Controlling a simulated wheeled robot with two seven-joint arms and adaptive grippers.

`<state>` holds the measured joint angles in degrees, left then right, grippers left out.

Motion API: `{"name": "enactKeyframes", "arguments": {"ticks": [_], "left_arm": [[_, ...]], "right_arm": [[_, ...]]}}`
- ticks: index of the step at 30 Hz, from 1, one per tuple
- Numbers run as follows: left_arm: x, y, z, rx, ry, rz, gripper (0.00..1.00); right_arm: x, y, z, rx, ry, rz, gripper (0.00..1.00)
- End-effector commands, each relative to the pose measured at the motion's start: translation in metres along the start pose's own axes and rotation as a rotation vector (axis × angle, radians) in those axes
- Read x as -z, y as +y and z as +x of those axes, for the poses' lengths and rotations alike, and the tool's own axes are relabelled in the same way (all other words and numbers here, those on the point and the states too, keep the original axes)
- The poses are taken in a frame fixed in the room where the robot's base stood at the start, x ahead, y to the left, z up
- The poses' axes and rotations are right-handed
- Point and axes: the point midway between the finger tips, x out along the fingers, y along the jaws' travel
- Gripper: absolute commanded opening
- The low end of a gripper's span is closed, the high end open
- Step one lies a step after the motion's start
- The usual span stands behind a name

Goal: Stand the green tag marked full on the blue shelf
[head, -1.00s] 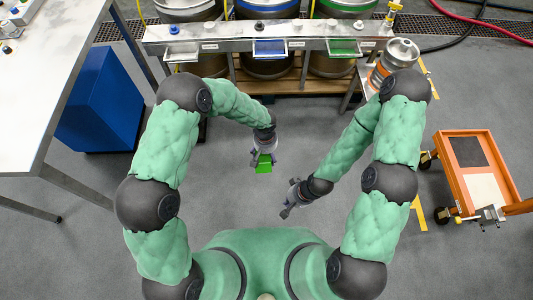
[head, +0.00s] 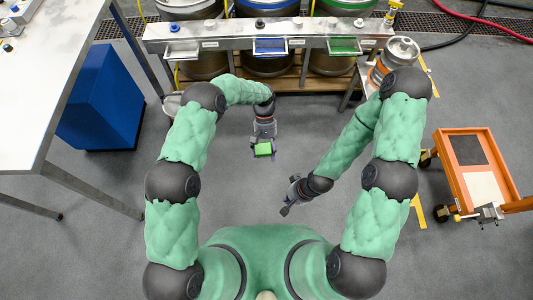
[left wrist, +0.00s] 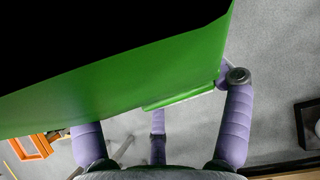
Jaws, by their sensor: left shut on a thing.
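The green tag (head: 263,149) is in my left gripper (head: 262,146), which is shut on it above the grey floor, in front of the bench. In the left wrist view the tag (left wrist: 150,75) fills much of the upper picture, with the purple fingers of my left gripper (left wrist: 160,125) at its lower edge. No marking on it can be read. The blue shelf (head: 269,47) is the middle one on the front of the metal bench, beyond the gripper and apart from it. My right gripper (head: 289,203) is low near the middle; its jaw state is unclear.
A white shelf (head: 183,50) and a green shelf (head: 343,46) flank the blue one along the bench (head: 220,32). A blue cabinet (head: 100,105) and a white table (head: 45,75) stand at left. An orange cart (head: 449,175) stands at right.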

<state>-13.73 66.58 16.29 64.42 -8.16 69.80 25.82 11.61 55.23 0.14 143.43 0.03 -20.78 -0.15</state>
Motion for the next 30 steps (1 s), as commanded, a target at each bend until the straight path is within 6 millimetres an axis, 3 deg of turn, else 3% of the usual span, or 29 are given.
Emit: {"name": "enactKeyframes", "arguments": {"ticks": [6, 13, 30], "left_arm": [[0.005, 0.0, 0.005, 0.002, -0.144, -0.004, 0.44], [0.003, 0.0, 0.004, 0.004, -0.305, -0.007, 0.44], [0.0, 0.0, 0.0, 0.007, -0.402, -0.009, 0.44]], "right_arm": [[0.001, 0.011, 0.031, 0.0, 0.0, 0.0, 0.0], [0.002, 0.018, 0.049, 0.0, 0.0, 0.0, 0.0], [0.002, 0.016, 0.044, 0.0, 0.0, 0.0, 0.0]]}}
